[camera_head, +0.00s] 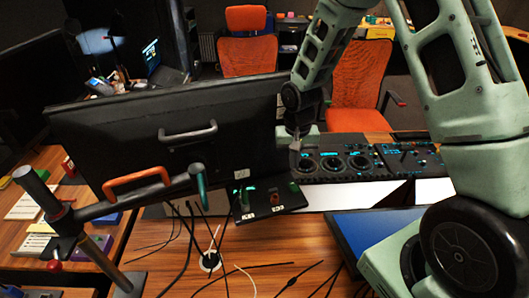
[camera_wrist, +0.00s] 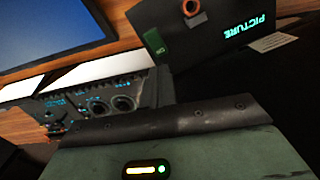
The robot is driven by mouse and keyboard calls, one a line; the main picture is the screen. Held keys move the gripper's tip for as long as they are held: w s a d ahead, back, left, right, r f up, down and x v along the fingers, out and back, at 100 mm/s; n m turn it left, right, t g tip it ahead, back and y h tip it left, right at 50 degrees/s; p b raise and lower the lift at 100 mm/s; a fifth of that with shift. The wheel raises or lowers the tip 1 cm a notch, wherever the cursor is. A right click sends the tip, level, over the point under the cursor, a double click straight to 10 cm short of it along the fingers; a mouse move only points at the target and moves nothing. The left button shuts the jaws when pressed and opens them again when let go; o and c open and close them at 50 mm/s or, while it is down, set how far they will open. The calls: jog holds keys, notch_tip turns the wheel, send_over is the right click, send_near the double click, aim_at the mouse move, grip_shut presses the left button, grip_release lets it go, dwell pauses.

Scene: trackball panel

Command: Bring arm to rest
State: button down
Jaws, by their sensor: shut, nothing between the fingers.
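My gripper (camera_head: 296,143) points down in the head view, just behind the right edge of the large black monitor and at the near left of the trackball panel. It is shut and looks empty; its fingertips show only small. The trackball panel (camera_head: 345,162) is a long dark console with several round trackballs and rings and blue-lit keys. It also shows in the wrist view (camera_wrist: 105,103), beyond the green body of my wrist. My green arm comes down from the upper right of the head view.
A small dark control box (camera_head: 265,200) and cables lie on the wooden desk (camera_head: 180,265). A blue-screened display (camera_head: 365,232) lies at right. Orange chairs (camera_head: 358,80) stand behind.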

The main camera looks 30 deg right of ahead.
jog(key=shift+a, duration=0.1)
jog(key=s+a+r+n+b, duration=0.2)
jog(key=s+a+n+b, duration=0.1)
jog(key=s+a, duration=0.3)
jog(key=s+a+r+n+b, duration=0.3)
jog(key=s+a, duration=0.1)
jog(key=a, duration=0.4)
jog(key=s+a+n+b, duration=0.2)
jog(key=s+n, duration=0.1)
jog(key=s, duration=0.5)
jog(key=s+a+r+n+b, duration=0.1)
jog(key=s+a+n+b, duration=0.2)
jog(key=s, duration=0.4)
jog(key=shift+s+y, duration=0.3)
jog(key=shift+s, duration=0.1)
jog(key=shift+a, duration=0.1)
